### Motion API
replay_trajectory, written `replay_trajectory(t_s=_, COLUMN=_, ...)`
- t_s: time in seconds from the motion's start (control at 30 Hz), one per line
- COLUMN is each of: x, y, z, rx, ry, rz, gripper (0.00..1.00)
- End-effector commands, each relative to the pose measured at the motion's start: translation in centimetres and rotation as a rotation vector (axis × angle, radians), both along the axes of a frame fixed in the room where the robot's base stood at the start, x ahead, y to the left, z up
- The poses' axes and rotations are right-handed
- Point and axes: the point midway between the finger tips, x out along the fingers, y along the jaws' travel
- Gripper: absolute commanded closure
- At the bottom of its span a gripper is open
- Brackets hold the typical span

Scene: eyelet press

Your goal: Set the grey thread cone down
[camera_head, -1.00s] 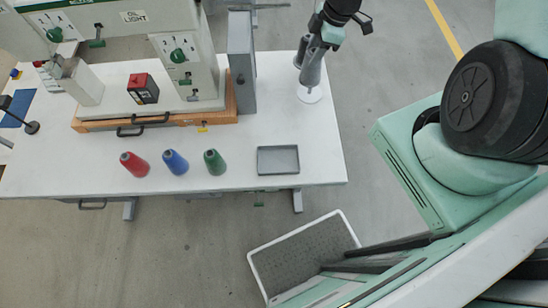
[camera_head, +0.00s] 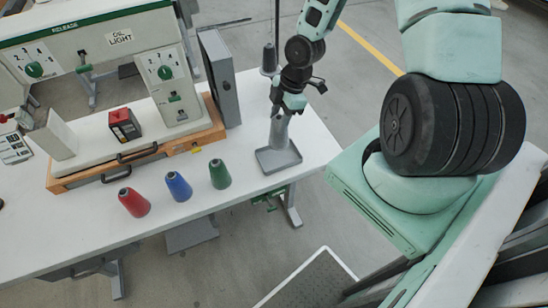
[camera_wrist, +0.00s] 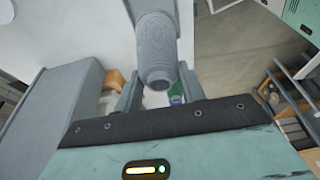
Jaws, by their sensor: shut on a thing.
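The grey thread cone (camera_head: 278,131) is upright in my gripper (camera_head: 283,112), which is shut on its upper part. Its wide base is over or inside the shallow grey tray (camera_head: 264,167); I cannot tell whether it touches the tray floor. In the wrist view the cone (camera_wrist: 157,45) sits between the two fingers of my gripper (camera_wrist: 158,88), narrow end towards the camera.
Green (camera_head: 220,174), blue (camera_head: 178,186) and red (camera_head: 134,202) cones stand left of the tray on the white table (camera_head: 235,225). The eyelet press (camera_head: 105,50) and a grey upright box (camera_head: 220,77) are behind.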

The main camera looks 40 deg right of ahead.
Motion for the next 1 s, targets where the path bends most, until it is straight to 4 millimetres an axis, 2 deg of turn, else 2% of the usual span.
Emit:
replay_trajectory(t_s=0.03, x=-0.1, y=0.1, z=-1.0, rx=-0.001, ry=0.005, rz=0.005, gripper=0.84)
replay_trajectory(t_s=0.2, x=-0.1, y=0.1, z=-3.5, rx=-0.001, ry=0.002, rz=0.004, gripper=0.84)
replay_trajectory(t_s=0.37, x=0.0, y=0.1, z=-4.7, rx=0.000, ry=0.001, rz=0.003, gripper=0.84)
replay_trajectory(t_s=0.6, x=0.0, y=0.1, z=-7.7, rx=0.001, ry=0.002, rz=0.001, gripper=0.84)
replay_trajectory(t_s=1.0, x=0.0, y=0.0, z=-8.5, rx=-0.001, ry=0.000, rz=0.001, gripper=0.84)
